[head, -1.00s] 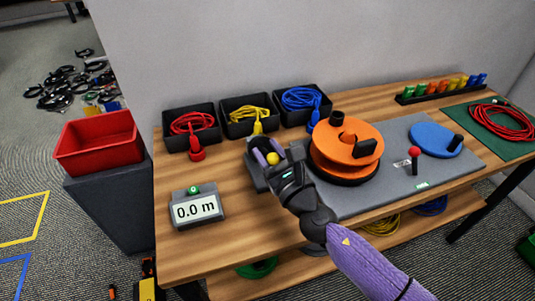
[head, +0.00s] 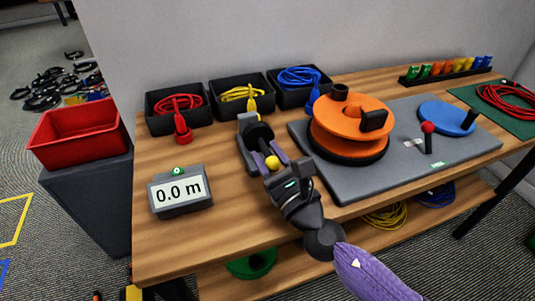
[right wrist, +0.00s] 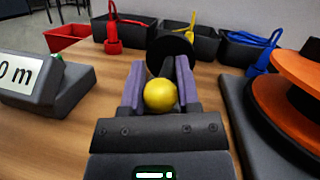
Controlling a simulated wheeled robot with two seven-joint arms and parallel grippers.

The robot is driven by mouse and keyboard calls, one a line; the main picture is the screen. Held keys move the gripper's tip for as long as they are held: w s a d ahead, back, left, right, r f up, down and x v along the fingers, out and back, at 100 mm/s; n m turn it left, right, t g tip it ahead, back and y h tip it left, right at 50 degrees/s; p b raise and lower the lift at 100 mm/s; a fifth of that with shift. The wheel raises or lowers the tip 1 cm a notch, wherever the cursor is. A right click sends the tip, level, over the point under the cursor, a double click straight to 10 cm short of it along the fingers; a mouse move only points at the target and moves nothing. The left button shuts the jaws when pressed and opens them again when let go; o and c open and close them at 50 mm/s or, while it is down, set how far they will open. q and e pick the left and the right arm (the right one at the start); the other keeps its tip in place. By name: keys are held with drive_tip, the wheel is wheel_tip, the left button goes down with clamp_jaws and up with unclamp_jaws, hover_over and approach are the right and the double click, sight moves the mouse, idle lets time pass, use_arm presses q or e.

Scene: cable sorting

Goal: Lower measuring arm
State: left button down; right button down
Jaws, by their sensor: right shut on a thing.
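The measuring arm is a black lever with a round black disc (head: 259,135) and a yellow ball knob (head: 272,162). It belongs to a small grey meter unit (head: 246,122) on the table, left of the orange reel. My right gripper (head: 267,152) has its purple fingers on both sides of the knob and is shut on it. In the right wrist view the yellow knob (right wrist: 160,95) sits between the fingers, with the black disc (right wrist: 168,48) just beyond. The gripper hides part of the lever. My left gripper is not in view.
A display (head: 180,193) reading 0.0 m stands at the left front. Black bins with red (head: 180,103), yellow (head: 238,93) and blue (head: 300,77) cables line the back. The orange reel (head: 350,127) on its grey base (head: 415,160) stands close on the right.

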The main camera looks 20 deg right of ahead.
drive_tip(key=shift+f, duration=0.35)
drive_tip(key=shift+c, duration=1.7)
unclamp_jaws()
drive_tip(key=shift+s+r, duration=0.1)
drive_tip(key=shift+s, duration=0.1)
